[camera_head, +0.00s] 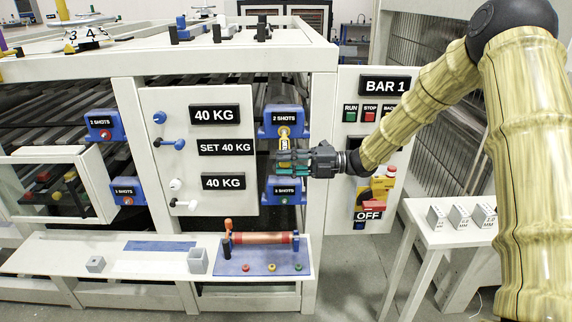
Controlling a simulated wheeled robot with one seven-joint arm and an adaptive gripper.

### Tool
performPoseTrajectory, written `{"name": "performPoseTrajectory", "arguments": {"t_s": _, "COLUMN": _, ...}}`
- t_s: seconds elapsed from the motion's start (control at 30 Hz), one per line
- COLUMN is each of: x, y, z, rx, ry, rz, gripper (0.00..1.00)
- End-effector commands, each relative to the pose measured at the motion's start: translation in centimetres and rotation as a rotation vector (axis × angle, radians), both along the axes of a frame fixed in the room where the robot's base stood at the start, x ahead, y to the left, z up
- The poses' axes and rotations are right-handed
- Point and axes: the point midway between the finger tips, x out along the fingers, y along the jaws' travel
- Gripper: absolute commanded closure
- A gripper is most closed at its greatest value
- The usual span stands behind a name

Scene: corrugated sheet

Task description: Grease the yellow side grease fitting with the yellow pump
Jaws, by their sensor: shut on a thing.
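A slim yellow tool (284,144), which looks like the yellow pump, stands upright at the right end of the frame. My gripper (284,161) comes in from the right and is shut on it; the fingers cover part of it. The tool's top is just below the upper right blue block (270,128) labelled "2 SHOTS". The yellow grease fitting (284,131) shows on that block's face. The tool's tip and the fitting overlap in the picture, and I cannot tell whether they touch.
A lower blue block (270,190) with a green fitting sits below my gripper. A white panel (165,150) with "40 KG" signs is to the left, and a "BAR 1" panel (345,130) is behind.

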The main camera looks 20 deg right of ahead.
Motion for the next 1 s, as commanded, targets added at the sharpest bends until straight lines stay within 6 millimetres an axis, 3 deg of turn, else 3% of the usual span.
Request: {"name": "performPoseTrajectory", "arguments": {"t_s": 1.0, "x": 0.91, "y": -0.26, "z": 0.04, "rx": 0.0, "ry": -0.002, "rz": 0.0, "gripper": 0.99}}
